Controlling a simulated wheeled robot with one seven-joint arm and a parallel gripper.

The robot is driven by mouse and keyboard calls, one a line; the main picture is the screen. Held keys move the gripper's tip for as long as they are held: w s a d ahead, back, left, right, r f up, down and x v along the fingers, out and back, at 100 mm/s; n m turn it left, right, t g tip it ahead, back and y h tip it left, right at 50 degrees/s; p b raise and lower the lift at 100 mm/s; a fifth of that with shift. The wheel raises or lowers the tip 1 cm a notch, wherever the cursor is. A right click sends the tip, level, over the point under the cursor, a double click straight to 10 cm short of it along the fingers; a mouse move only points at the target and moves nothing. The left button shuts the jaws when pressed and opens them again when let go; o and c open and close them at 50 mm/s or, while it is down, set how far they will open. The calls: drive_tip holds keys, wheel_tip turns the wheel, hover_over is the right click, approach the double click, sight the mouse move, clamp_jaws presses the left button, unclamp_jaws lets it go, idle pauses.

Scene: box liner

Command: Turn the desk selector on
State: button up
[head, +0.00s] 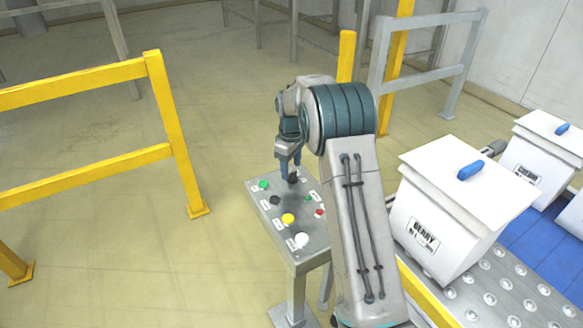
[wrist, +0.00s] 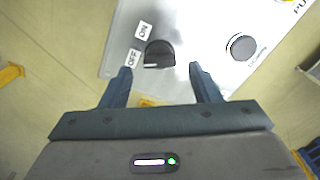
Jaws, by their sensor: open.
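The desk selector is a round black knob (wrist: 159,53) on a grey panel, with an OFF label (wrist: 133,58) and an ON label (wrist: 144,31) to its left. A small white mark shows at the knob's lower left, on the OFF label's side. In the head view the knob (head: 292,179) sits at the panel's far end. My gripper (wrist: 160,70) is open, its two blue fingertips on either side of the knob's near edge in the wrist view. It also shows in the head view (head: 289,164), pointing down over the knob. I cannot tell whether the fingers touch the knob.
The control panel (head: 258,199) also carries green, yellow, red, white and black buttons. A white lidded box labelled BERRY (head: 428,215) stands on a roller conveyor (head: 506,294) to the right. A yellow rail (head: 170,120) stands left. The floor between is clear.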

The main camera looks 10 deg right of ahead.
drive_tip(key=shift+f, duration=0.9)
drive_tip(key=c, duration=1)
drive_tip(key=shift+m, duration=0.4)
drive_tip(key=m+b, duration=0.1)
drive_tip(key=m, duration=0.4)
drive_tip(key=shift+w+m, duration=0.1)
drive_tip(key=shift+m, duration=0.2)
drive_tip(key=m+b, duration=0.1)
drive_tip(key=m, duration=0.4)
drive_tip(key=shift+d, duration=0.2)
drive_tip(key=shift+r+m, duration=0.1)
drive_tip(key=shift+m, duration=0.3)
drive_tip(key=o, duration=1)
